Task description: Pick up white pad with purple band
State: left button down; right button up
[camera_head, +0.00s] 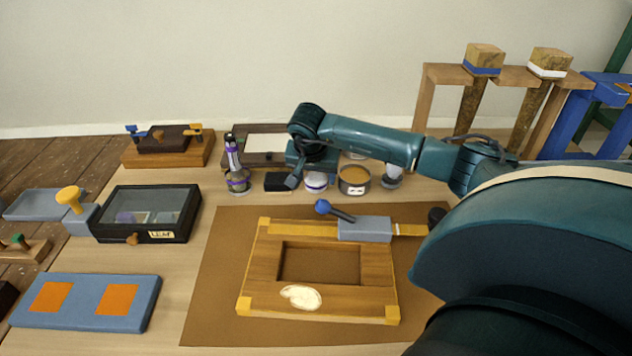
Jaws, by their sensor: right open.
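A small round white pad with a purple-blue band (316,183) stands on the table behind the wooden frame, between a dark block and an open tin. My right gripper (297,178) comes in from the right and points down just to the left of the pad and a little above it. It is open and I see nothing held in it. One finger shows clearly; the other is mostly hidden by the gripper body. I cannot tell whether a finger touches the pad. My left gripper is out of view.
The dark block (279,182) and a purple-banded bottle (235,175) stand left of the pad. The tin (354,181) and a white-topped knob (392,176) stand close on its right. In front lie a wooden frame (258,270) and a grey block (365,229) with a blue-ball handle.

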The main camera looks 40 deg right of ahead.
aim_at(315, 179)
jog(key=shift+c, duration=0.2)
jog(key=c, duration=0.7)
notch_tip(315, 179, up, 10)
jog(key=o, duration=0.4)
jog(key=c, duration=0.3)
jog(key=shift+a, duration=0.15)
